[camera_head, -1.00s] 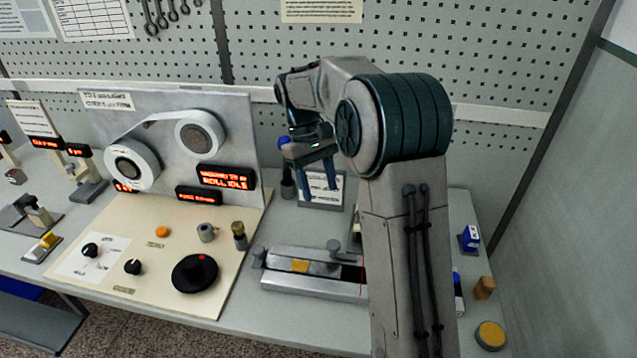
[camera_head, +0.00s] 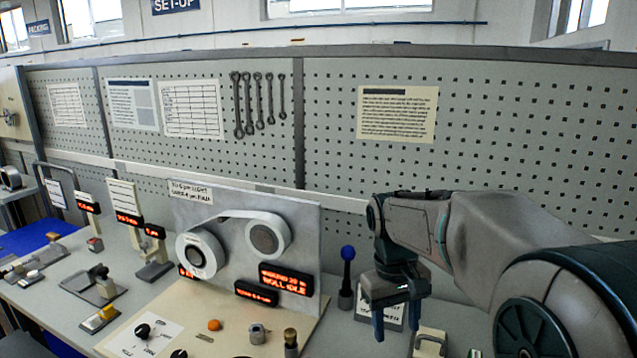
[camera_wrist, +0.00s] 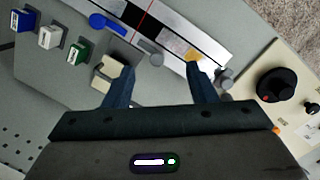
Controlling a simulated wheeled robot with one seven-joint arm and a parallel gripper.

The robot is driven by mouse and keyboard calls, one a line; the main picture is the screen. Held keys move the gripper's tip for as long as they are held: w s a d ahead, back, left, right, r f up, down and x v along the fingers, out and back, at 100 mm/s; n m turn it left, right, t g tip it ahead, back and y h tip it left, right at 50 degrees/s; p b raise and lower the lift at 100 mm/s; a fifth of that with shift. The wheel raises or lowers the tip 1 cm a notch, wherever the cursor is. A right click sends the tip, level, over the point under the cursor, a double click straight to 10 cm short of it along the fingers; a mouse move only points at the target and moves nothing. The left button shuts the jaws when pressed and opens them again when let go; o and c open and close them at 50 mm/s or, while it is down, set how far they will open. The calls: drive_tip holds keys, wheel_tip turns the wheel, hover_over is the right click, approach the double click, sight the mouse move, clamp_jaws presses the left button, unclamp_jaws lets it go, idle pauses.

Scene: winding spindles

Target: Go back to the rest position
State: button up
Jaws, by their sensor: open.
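My gripper (camera_head: 394,318) hangs pointing down over the right part of the bench in the head view, beside the winding machine. Its two dark blue fingers are apart with nothing between them. In the wrist view my gripper (camera_wrist: 160,80) is also open and empty above the bench. A metal slide with a yellow patch (camera_wrist: 192,52) lies beyond the fingertips. A cream block (camera_wrist: 106,72) is next to the left finger, and I cannot tell whether they touch.
The winding machine (camera_head: 305,220) with two white rolls stands left of my gripper. A blue-knobbed lever (camera_head: 347,275) stands close to its left. In the wrist view, blue (camera_wrist: 22,20), white (camera_wrist: 50,36) and green (camera_wrist: 78,52) blocks stand in a row. A black knob (camera_wrist: 276,84) is at right.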

drive_tip(key=s+f+m+t+y, duration=0.1)
drive_tip(key=s+f+m+t, duration=0.2)
drive_tip(key=s, duration=1.1)
drive_tip(key=shift+s+d+t, duration=0.2)
drive_tip(key=shift+d+t, duration=0.25)
drive_tip(key=shift+t, duration=0.25)
